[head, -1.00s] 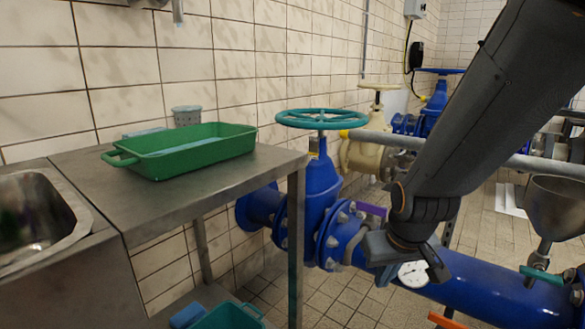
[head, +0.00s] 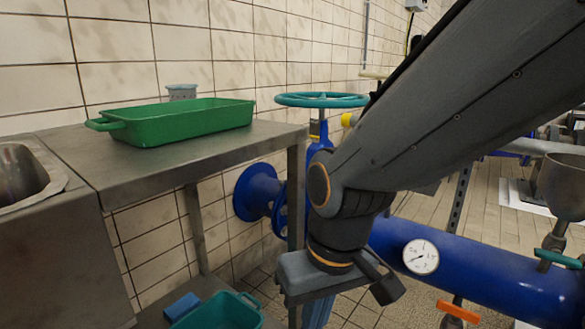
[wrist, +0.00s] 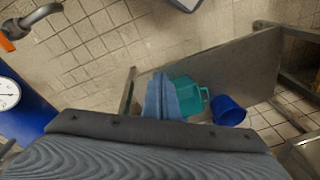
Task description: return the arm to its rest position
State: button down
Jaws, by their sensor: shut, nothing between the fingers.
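My arm (head: 440,110) reaches down from the upper right of the head view and bends at a joint above the gripper. My gripper (head: 318,312) hangs low beside the front right leg of the metal table, in front of the blue pipe. Its fingers run to the bottom edge of the picture. In the wrist view the blue-grey fingers (wrist: 161,97) are together, with nothing held between them.
The metal table (head: 75,165) carries a green tray (head: 180,125) and a grey cup. A teal bin (head: 225,312) sits low beneath it. A blue pipe (head: 480,280) with a gauge (head: 421,257) crosses behind my gripper. A valve with a teal handwheel (head: 322,100) stands beside the table.

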jog(key=s+a+n+g+b, duration=0.1)
jog(key=s+a+n+b, duration=0.1)
jog(key=s+a, duration=0.25)
jog(key=d+r+m+p, duration=0.2)
jog(key=d+r+p, duration=0.5)
jog(key=p, duration=0.5)
jog(key=s+d+r+m+h+p, duration=0.1)
jog(key=d+r+m+p, duration=0.1)
jog(key=d+r+p, duration=0.5)
jog(key=d+r+m+p, duration=0.2)
jog(key=d+r+p, duration=0.4)
jog(key=r+p, duration=0.8)
jog(key=p, duration=0.5)
jog(key=shift+s+d+r+m+h, duration=0.15)
jog(key=shift+d+r+m+h, duration=0.15)
jog(key=shift+d+r, duration=0.1)
dwell(3.3)
